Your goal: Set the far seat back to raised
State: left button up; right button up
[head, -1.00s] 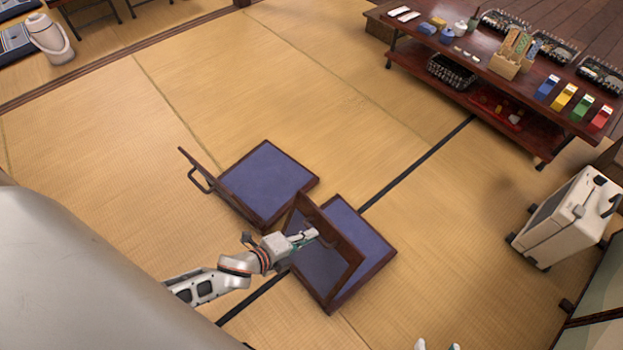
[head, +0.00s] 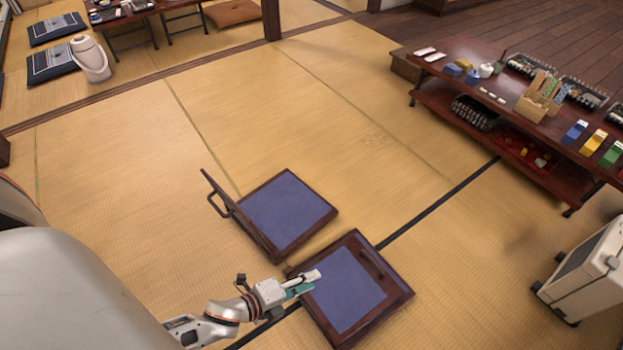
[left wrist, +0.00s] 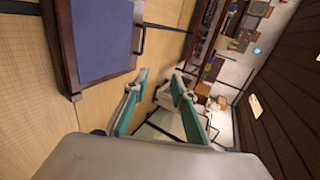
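The far floor seat (head: 287,210) has a blue pad in a dark wooden frame. Its back (head: 222,192) stands raised on the left, leaning a little outward, with a handle on its outer side. The near floor seat (head: 345,290) lies flat, its back apparently folded down with a handle (head: 372,264) on top. My left gripper (head: 308,283) is at the near seat's left edge, its teal fingers (left wrist: 158,95) apart with nothing between them. A blue-padded seat part (left wrist: 100,40) shows at upper left in the left wrist view. My right gripper is out of view.
A low table (head: 520,105) with boxes and trays stands at the upper right. A white suitcase (head: 590,270) is at the right edge. Open tatami lies between.

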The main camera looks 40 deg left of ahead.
pick_arm(q)
jog(key=v, duration=1)
jog(key=shift+s, duration=0.2)
